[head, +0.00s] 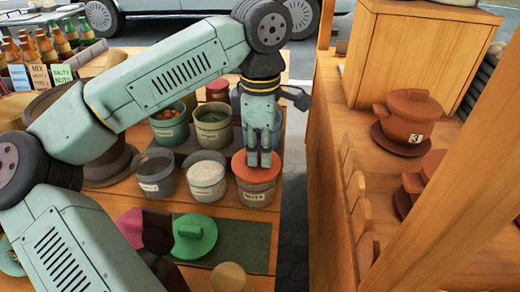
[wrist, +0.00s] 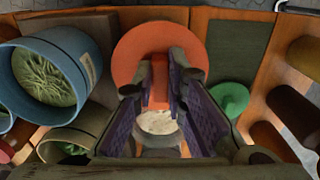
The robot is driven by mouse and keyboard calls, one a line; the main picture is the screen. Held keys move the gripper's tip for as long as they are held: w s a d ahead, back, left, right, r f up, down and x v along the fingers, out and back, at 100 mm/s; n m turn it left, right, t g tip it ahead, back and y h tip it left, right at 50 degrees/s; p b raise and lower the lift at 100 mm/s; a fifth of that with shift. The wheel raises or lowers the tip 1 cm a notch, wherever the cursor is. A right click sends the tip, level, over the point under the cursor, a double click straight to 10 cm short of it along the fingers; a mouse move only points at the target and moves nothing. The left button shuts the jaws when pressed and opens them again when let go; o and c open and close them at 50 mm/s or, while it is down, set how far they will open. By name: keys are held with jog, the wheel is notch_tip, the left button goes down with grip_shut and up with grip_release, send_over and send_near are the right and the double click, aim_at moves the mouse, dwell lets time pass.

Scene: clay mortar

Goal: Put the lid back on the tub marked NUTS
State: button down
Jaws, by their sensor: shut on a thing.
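The orange lid (head: 242,170) is at the mouth of the grey tub marked NUTS (head: 256,193), covering its opening in the head view. I cannot tell whether it is fully seated or slightly above the rim. My gripper (head: 265,160) points down and is shut on the lid's handle. In the wrist view the round lid (wrist: 190,35) spreads out beyond my gripper (wrist: 161,82), with the handle between the fingers. The lid hides the inside of the NUTS tub.
A tub with white contents (head: 206,190) stands close on the left, a dark tub (head: 156,185) beyond it. Tubs with green (head: 213,135) and orange contents (head: 168,133) stand behind. A green lid (head: 195,238) lies in front. A gap separates this counter from the right-hand shelf (head: 335,200).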

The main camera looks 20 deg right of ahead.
jog(key=c, duration=1.5)
grip_release()
jog(key=shift+c, duration=0.2)
jog(key=o, duration=0.5)
jog(key=shift+r, duration=0.1)
jog(key=shift+r+p, duration=2.5)
jog(key=shift+r, duration=0.95)
jog(key=shift+c, duration=0.6)
